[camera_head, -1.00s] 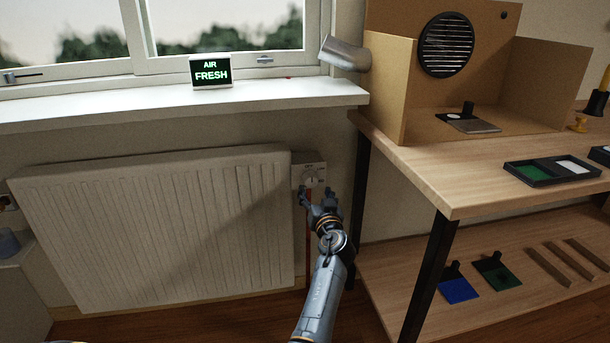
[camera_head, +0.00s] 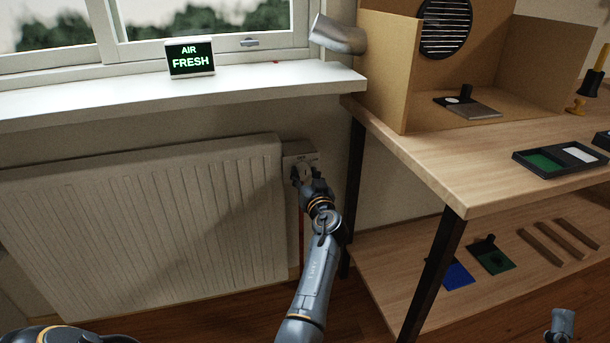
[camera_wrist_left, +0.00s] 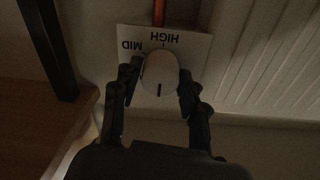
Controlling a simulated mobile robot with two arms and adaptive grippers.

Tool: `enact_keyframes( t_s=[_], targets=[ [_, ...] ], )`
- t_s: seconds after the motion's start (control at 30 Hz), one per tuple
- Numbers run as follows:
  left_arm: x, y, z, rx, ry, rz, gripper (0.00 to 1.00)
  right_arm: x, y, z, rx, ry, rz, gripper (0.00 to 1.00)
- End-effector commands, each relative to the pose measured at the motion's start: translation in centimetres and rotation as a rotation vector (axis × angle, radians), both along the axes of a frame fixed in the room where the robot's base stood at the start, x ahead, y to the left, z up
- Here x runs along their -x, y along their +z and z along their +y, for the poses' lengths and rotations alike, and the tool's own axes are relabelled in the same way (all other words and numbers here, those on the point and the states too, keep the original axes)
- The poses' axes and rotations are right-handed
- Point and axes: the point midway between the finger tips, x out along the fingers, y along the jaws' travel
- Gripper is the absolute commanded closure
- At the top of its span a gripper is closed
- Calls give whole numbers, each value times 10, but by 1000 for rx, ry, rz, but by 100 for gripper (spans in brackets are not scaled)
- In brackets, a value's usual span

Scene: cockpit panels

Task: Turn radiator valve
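The radiator valve (camera_head: 301,158) is a pale box at the radiator's upper right corner. In the left wrist view its white plate (camera_wrist_left: 194,47) reads MID and HIGH upside down. The round white knob (camera_wrist_left: 159,71) has a dark pointer mark toward the bottom of that picture, away from both words. My left gripper (camera_head: 304,178) is at the valve and largely covers the knob in the head view. In the wrist view its two dark fingers (camera_wrist_left: 160,78) lie close against opposite sides of the knob and appear shut on it.
The white radiator (camera_head: 140,225) is left of the valve, under the windowsill (camera_head: 255,92). A sign (camera_head: 190,57) reading AIR FRESH stands on the sill. The wooden table (camera_head: 420,155) and its dark leg (camera_head: 436,265) are to the right. A red pipe (camera_wrist_left: 158,12) meets the valve.

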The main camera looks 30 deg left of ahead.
Motion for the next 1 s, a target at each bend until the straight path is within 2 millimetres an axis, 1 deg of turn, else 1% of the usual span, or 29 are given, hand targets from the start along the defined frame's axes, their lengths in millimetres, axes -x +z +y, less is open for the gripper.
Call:
enact_keyframes(
  t_s=[0.03, 0.07, 0.1, 0.13, 0.47, 0.67, 0.83, 0.87, 1.0],
  targets=[
    [0, 0, 0, 0, 0, 0, 74, 0, 0, 0, 0, 0, -1, 50],
    [0, 0, 0, 0, 0, 0, 80, 0, 0, 0, 0, 0, -1, 50],
    [0, 0, 0, 0, 0, 0, 88, 0, 0, 0, 0, 0, -1, 50],
    [0, 0, 0, 0, 0, 0, 94, 0, 0, 0, -1, 0, -2, 50],
    [0, 0, 1, -29, 0, 32, 94, 0, 3, 0, 0, 0, -10, 50],
    [0, 0, 0, -101, -1, 117, 94, 0, 6, 0, 0, 1, -19, 50],
    [0, 0, 0, -196, 0, 227, 94, -2, 5, 1, 4, 1, -2, 50],
    [-1, 1, 0, -213, -1, 249, 94, -3, 4, 1, 7, 1, 5, 50],
    [-1, 1, 0, -301, 0, 352, 94, -11, -12, 1, 33, -2, 98, 50]
  ],
)
